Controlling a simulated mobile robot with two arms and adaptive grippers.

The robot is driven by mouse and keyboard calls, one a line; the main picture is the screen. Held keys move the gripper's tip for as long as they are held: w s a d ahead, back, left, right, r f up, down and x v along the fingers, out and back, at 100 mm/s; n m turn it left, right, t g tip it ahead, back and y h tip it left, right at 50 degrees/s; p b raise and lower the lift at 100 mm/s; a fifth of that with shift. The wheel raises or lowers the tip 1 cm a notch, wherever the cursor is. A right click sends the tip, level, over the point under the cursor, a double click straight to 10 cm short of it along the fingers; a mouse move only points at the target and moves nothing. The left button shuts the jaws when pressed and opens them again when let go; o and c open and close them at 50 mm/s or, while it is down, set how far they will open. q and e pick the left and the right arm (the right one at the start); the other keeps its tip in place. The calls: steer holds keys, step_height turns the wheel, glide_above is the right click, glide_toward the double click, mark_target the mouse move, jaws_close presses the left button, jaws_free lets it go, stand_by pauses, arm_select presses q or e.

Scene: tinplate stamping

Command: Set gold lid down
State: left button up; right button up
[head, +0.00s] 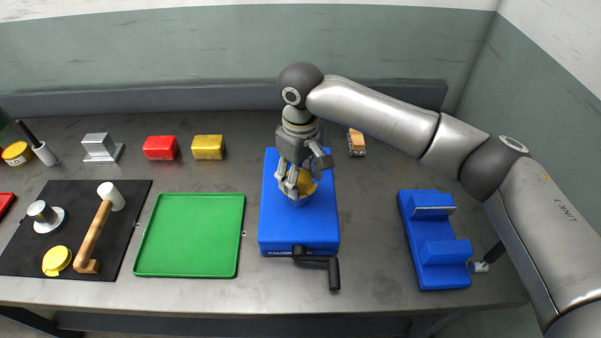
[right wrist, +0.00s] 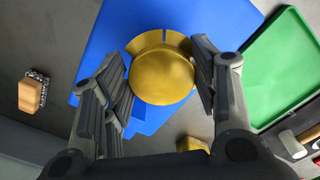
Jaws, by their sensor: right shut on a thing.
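The gold lid (head: 308,184) is a round gold piece over the middle of the blue crank device (head: 275,225). My right gripper (head: 296,188) is shut on it from above. In the right wrist view the lid (right wrist: 162,76) shows as a gold disc between the two fingers (right wrist: 160,88), with the blue device (right wrist: 110,35) behind it. More gold with a narrow slit shows just past the disc's edge. I cannot tell whether the lid touches the device, as the fingers hide part of it. My left gripper is not in view.
The green tray (head: 188,272) lies empty left of the device. A black mat (head: 130,200) holds a mallet (head: 92,238) and a yellow round piece (head: 56,261). Red (head: 160,148) and gold (head: 208,147) blocks stand behind the tray. A blue fixture (head: 435,262) stands at right.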

mark_target(301, 180)
steer(key=shift+f, duration=0.15)
steer(key=shift+f+p, duration=0.3)
steer(key=shift+f, duration=0.05)
steer(key=shift+f, duration=0.1)
steer(key=o, duration=0.8)
steer(key=shift+r+b, duration=0.5)
steer(key=shift+r, duration=0.05)
step_height(301, 180, up, 12)
steer(key=shift+r+b, duration=0.1)
steer(key=shift+b, duration=0.95)
